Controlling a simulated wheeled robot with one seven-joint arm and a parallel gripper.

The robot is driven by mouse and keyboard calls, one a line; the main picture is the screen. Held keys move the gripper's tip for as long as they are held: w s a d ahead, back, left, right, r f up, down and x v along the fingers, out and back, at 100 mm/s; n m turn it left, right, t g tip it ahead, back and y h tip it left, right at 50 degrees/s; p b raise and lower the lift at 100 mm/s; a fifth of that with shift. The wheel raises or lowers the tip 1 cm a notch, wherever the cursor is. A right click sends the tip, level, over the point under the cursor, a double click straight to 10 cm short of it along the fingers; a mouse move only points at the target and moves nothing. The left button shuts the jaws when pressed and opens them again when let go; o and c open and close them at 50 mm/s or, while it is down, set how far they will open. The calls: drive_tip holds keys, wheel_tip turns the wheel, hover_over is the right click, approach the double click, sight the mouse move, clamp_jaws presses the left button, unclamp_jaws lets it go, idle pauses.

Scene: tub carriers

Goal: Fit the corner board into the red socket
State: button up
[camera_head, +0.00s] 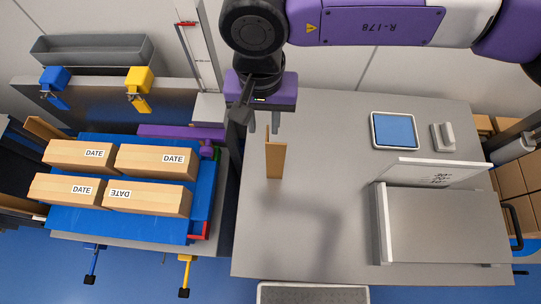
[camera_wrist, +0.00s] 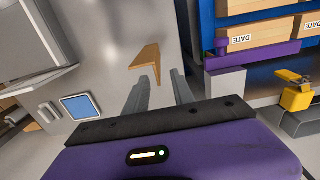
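The corner board (camera_head: 276,160) is a tan L-shaped piece standing upright on the grey table. It also shows in the wrist view (camera_wrist: 147,62), just beyond my fingertips. My gripper (camera_head: 263,125) is above and slightly behind the board in the head view, with its two fingers apart and nothing between them. In the wrist view my gripper (camera_wrist: 160,76) also shows spread fingers. A red part (camera_head: 199,231), apparently the red socket, sits at the near right corner of the blue carrier (camera_head: 130,222). Its opening cannot be made out.
Several DATE boxes (camera_head: 156,162) lie on the carrier. A purple bar (camera_head: 180,132) and a green part (camera_head: 208,150) are at its far side. Blue (camera_head: 55,78) and yellow (camera_head: 139,78) clamps stand behind. A blue-topped tray (camera_head: 394,131) and grey case (camera_head: 445,225) occupy the table's right. The table's front middle is clear.

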sight(267, 134)
drive_tip(key=f, duration=0.1)
drive_tip(key=f+p, duration=0.1)
drive_tip(key=f, duration=0.2)
drive_tip(key=shift+d+p, duration=0.3)
drive_tip(key=shift+p, duration=0.05)
drive_tip(key=shift+f, duration=0.7)
clamp_jaws()
idle(0.5)
